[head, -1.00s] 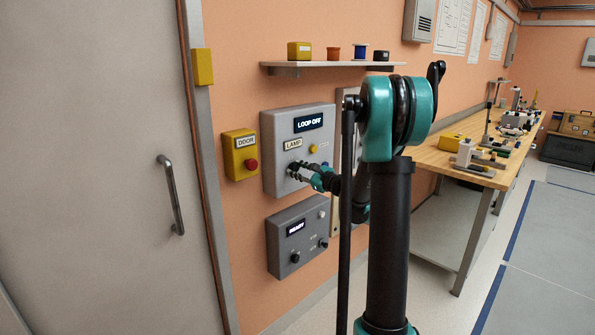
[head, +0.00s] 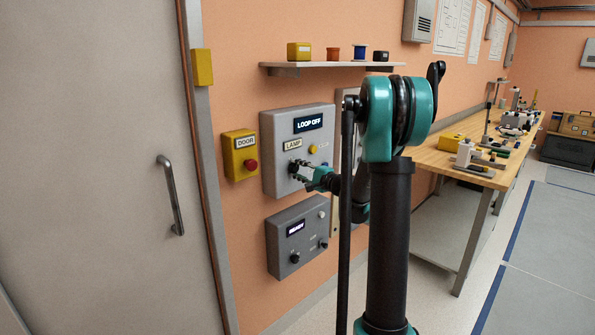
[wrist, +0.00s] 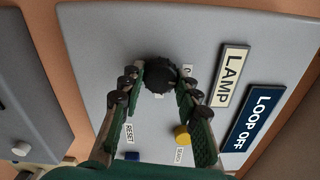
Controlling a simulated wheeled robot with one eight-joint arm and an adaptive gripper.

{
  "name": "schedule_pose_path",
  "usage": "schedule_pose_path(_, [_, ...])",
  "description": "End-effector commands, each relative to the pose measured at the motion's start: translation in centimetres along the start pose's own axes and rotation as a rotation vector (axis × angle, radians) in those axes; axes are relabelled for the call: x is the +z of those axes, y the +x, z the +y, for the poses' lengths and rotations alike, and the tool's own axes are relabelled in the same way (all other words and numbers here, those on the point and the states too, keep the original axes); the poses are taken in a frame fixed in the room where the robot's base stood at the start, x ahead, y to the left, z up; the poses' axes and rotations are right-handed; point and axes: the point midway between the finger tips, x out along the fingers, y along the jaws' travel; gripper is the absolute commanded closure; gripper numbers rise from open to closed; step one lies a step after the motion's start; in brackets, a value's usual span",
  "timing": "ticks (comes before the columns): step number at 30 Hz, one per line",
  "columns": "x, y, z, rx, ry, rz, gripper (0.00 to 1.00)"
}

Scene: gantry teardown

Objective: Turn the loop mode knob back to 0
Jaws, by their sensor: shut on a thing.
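The dark round knob (wrist: 160,74) sits on the upper grey panel (head: 279,126), with a small label partly reading 0 beside it. The knob also shows in the head view (head: 294,167) below the LAMP label. The panel's display (wrist: 252,118) reads LOOP OFF. My gripper (wrist: 159,84) reaches the panel with its fingers on either side of the knob and is shut on it. In the head view my gripper (head: 302,171) comes at the knob from the right. The knob's pointer mark is too dark to read.
A yellow DOOR box (head: 240,155) with a red button is left of the panel. A lower grey READY panel (head: 297,238) hangs below. A yellow button (wrist: 182,134) and a blue button (wrist: 132,156) lie near my fingers. A shelf (head: 330,68) is above.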

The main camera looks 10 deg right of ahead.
Motion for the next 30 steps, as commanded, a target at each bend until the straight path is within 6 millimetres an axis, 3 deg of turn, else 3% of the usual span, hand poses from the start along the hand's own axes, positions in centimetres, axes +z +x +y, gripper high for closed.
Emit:
schedule_pose_path(12, [0.07, -0.08, 0.06, 0.002, -0.176, -0.001, 0.97])
schedule_pose_path(28, [0.09, -0.08, 0.08, 0.002, -0.198, -0.001, 0.97])
schedule_pose_path(29, [0.09, -0.08, 0.08, 0.002, -0.198, -0.001, 0.66])
schedule_pose_path(30, [0.08, -0.08, 0.08, 0.002, -0.198, -0.001, 0.61])
